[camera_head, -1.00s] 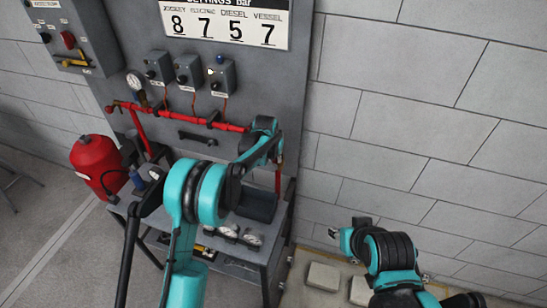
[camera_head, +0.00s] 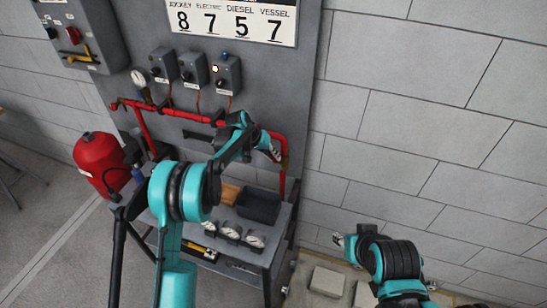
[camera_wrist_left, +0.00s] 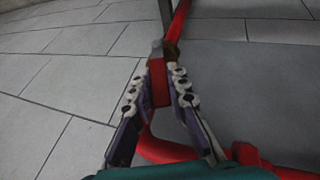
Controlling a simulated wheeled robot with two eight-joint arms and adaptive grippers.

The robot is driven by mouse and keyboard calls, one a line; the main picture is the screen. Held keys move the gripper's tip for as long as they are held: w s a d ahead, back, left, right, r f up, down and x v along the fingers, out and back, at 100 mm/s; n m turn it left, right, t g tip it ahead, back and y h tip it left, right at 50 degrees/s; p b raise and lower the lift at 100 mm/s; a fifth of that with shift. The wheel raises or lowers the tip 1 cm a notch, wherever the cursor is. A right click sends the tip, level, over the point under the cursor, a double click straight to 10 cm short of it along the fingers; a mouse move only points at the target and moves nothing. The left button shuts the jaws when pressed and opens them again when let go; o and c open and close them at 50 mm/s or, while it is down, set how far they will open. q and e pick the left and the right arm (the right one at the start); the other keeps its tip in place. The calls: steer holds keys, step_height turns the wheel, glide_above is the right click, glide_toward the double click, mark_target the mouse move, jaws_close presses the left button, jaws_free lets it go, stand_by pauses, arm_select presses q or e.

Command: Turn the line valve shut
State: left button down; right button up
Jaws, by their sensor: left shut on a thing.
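The line valve shows as a red handle (camera_wrist_left: 159,84) with a grey and brass-coloured fitting, in the left wrist view beside a red pipe (camera_wrist_left: 178,22). My left gripper (camera_wrist_left: 165,80) is shut on the red handle, with a finger on each side. In the head view my left gripper (camera_head: 275,152) is at the right end of the red pipework (camera_head: 188,115), by the downward bend; it hides the valve there. My right gripper (camera_head: 339,240) is low at the right, away from the pipes; its fingers are too small to read.
A grey panel with switch boxes (camera_head: 194,68) and a pressure gauge (camera_head: 138,77) stands behind the pipe. Below are a dark bin (camera_head: 259,206), a wooden block (camera_head: 229,193) and several gauges on a bench. A red tank (camera_head: 99,160) stands at left.

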arm_select(q)
steer(key=c, duration=1.5)
jaws_free()
steer(key=shift+s+a, duration=0.1)
steer(key=shift+o, duration=0.2)
steer(key=v, duration=1.2)
